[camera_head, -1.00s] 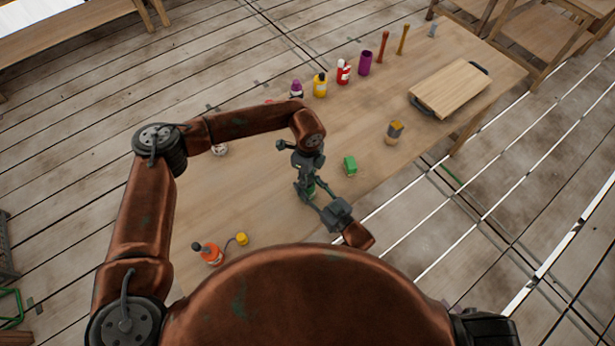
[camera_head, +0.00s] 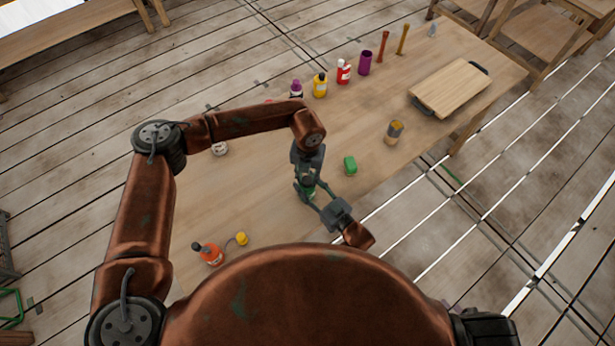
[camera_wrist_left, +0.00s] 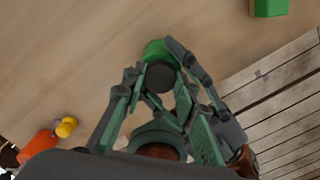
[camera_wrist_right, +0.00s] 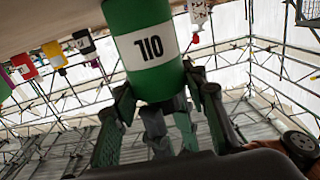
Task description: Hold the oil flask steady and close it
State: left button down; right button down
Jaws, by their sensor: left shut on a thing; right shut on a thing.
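The oil flask (camera_wrist_right: 148,50) is green with a white label reading OIL, upside down in the right wrist view. In the head view its green body (camera_head: 309,190) is mostly hidden between the grippers. My right gripper (camera_wrist_right: 160,92) is shut on the flask from the side. My left gripper (camera_head: 306,178) comes down from above onto its top. In the left wrist view a dark round cap (camera_wrist_left: 160,78) is at the flask's top, between the left fingertips, which are shut on it. The exact seating of the cap is hidden.
A green block (camera_head: 350,166) lies right of the flask, and a yellow-topped jar (camera_head: 394,132) stands farther right. An orange bottle (camera_head: 211,255) and a yellow piece (camera_head: 241,239) are at front left. Several bottles line the back near a cutting board (camera_head: 450,88).

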pick_arm(q)
jog(key=m, duration=0.6)
jog(key=shift+w, duration=0.1)
jog(key=m, duration=0.7)
jog(key=c, duration=1.5)
grip_release()
jog(key=shift+c, duration=0.2)
jog(key=shift+r, duration=2.25)
